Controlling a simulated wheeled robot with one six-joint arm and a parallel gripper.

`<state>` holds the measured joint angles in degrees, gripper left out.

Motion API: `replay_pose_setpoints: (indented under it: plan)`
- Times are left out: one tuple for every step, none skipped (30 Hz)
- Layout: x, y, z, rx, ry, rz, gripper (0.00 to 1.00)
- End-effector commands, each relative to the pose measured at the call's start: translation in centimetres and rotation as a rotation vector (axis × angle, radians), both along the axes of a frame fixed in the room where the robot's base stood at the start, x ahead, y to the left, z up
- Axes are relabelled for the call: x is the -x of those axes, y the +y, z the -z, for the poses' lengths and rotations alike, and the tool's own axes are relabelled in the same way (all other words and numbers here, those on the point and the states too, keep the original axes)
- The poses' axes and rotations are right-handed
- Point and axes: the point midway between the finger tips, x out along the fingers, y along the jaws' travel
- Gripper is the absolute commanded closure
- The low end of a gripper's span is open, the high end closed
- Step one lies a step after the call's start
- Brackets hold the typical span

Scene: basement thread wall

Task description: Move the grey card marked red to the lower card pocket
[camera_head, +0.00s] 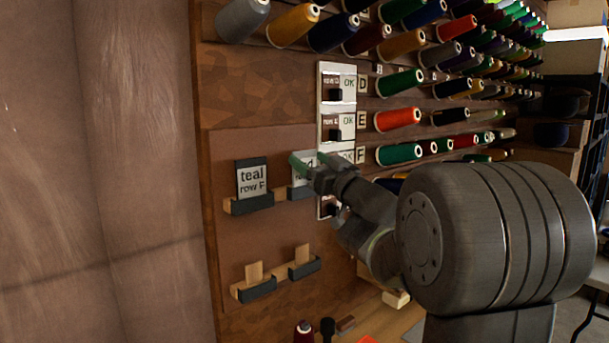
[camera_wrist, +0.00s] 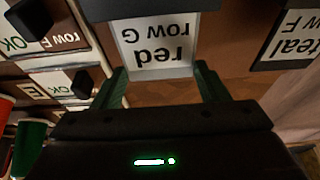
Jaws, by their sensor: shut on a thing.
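The grey card marked "red row G" (camera_head: 308,157) stands at the right upper pocket (camera_head: 300,192) on the wall board, partly hidden by my gripper in the head view. It shows upside down in the wrist view (camera_wrist: 158,50), with its lower edge at the dark pocket. My gripper (camera_head: 304,163) is shut on the card, one green finger at each side edge in the wrist view (camera_wrist: 162,76). Two lower pockets, one left (camera_head: 257,290) and one right (camera_head: 304,267), hold no card; a small wooden tab rises behind each.
A dark-edged card marked "teal row F" (camera_head: 251,180) stands in the left upper pocket. A white strip with black switches (camera_head: 335,110) and rows of thread spools (camera_head: 398,118) lie right of the board. A bench (camera_head: 372,322) with small items is below.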

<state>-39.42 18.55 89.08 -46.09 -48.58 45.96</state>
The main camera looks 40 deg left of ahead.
Motion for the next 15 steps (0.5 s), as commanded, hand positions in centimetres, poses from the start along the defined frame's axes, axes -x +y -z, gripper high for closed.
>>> replay_pose_setpoints:
  plan:
    - [0.0,0.0,-0.4,-0.001,0.000,0.000,0.44]
    - [0.0,0.0,-0.6,-0.001,-0.001,0.000,0.44]
    - [0.0,0.0,-0.8,-0.001,-0.001,0.000,0.44]
    - [0.0,0.0,-1.0,-0.001,-0.001,0.000,0.44]
    - [0.0,0.0,-1.2,-0.001,-0.001,0.000,0.44]
    - [0.0,0.0,-1.5,-0.001,-0.001,0.000,0.44]
    - [0.0,0.0,-1.7,0.000,-0.001,0.000,0.44]
    - [0.0,0.0,-1.9,0.000,-0.001,0.000,0.44]
    - [0.0,0.0,-2.1,0.000,-0.001,0.000,0.44]
    - [0.0,0.0,-2.3,0.000,-0.001,0.000,0.44]
    - [0.0,0.0,-2.5,0.000,-0.001,0.000,0.44]
    - [0.0,0.0,-2.7,0.000,-0.001,0.000,0.44]
    - [0.0,0.0,-2.9,0.000,-0.001,0.000,0.44]
    - [0.0,0.0,-3.1,0.000,-0.001,0.000,0.44]
    - [0.0,0.0,-3.3,0.000,-0.001,0.000,0.44]
